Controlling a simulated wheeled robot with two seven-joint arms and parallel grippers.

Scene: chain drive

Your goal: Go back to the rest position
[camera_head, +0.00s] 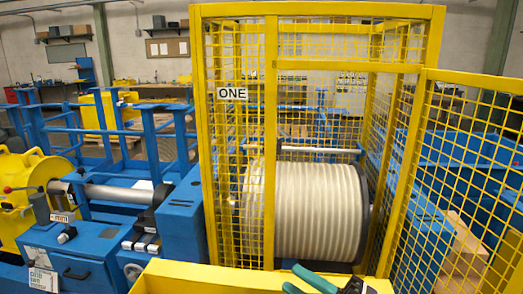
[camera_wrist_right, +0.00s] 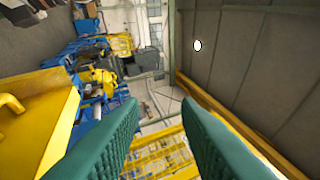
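My right gripper (camera_head: 294,277) is at the bottom edge of the head view, in front of the yellow mesh cage and above a yellow panel. Its two green fingers also show in the right wrist view (camera_wrist_right: 160,104), spread apart with nothing between them. My left gripper is in neither view.
A yellow mesh cage (camera_head: 271,130) marked "ONE" encloses a pale ribbed drum (camera_head: 310,212). Its yellow mesh door (camera_head: 455,170) extends to the right. A blue machine (camera_head: 75,265) stands at the left. A yellow panel (camera_head: 200,280) lies along the front.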

